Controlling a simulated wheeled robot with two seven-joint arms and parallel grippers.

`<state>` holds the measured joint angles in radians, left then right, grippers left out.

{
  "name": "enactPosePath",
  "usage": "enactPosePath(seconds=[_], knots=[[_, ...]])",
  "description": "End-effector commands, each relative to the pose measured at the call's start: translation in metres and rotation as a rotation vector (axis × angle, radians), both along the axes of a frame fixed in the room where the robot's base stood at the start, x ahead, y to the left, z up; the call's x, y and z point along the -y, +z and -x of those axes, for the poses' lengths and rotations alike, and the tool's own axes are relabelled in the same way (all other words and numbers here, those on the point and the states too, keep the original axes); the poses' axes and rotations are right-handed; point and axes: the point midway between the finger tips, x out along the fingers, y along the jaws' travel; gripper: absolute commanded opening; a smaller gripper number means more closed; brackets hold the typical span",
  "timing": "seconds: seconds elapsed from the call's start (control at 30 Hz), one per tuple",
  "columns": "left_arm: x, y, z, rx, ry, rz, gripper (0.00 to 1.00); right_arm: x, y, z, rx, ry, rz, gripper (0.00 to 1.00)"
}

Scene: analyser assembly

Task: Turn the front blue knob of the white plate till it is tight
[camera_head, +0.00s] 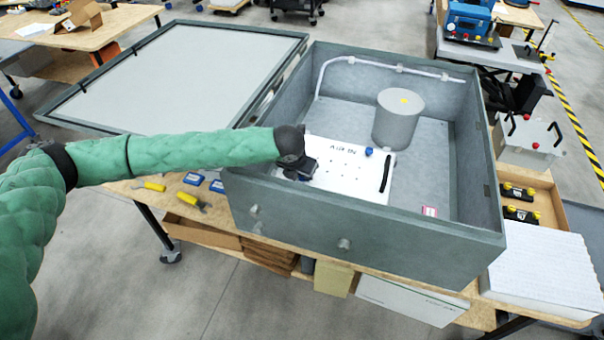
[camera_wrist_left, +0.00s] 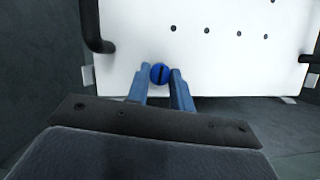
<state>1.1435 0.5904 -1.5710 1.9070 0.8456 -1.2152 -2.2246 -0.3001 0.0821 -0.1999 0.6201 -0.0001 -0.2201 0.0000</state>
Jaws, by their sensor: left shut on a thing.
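The white plate (camera_head: 345,178) lies in the open grey box, with black handles at its sides. It also shows in the wrist view (camera_wrist_left: 205,60). The front blue knob (camera_wrist_left: 159,73) sits near the plate's edge, between the two blue fingers of my left gripper (camera_wrist_left: 158,80), which are closed about it. In the head view my left gripper (camera_head: 298,172) reaches over the box wall, and its hand hides the front knob. The other blue knob (camera_head: 368,151) shows at the plate's far edge. My right gripper is not in view.
The box walls (camera_head: 350,228) rise around the plate. A grey cylinder (camera_head: 398,118) stands behind the plate in the box. A large lid (camera_head: 180,75) lies to the left. Pliers (camera_head: 194,201) and small blue items (camera_head: 194,178) lie on the bench in front of the lid.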

Motion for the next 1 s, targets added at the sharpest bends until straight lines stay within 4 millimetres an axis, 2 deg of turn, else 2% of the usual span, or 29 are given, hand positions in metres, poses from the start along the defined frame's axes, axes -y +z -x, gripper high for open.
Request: enactPosePath(seconds=[0.3, 0.57, 1.0], knots=[[0.001, 0.002, -0.001, 0.002, -0.299, 0.005, 0.0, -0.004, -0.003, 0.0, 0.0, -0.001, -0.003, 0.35], [0.0, 0.002, -0.002, 0.005, -0.48, 0.004, 0.0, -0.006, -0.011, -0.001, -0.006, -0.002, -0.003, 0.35], [0.001, 0.002, -0.003, 0.004, -0.662, 0.006, 0.0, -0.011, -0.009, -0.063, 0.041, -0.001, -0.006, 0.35]])
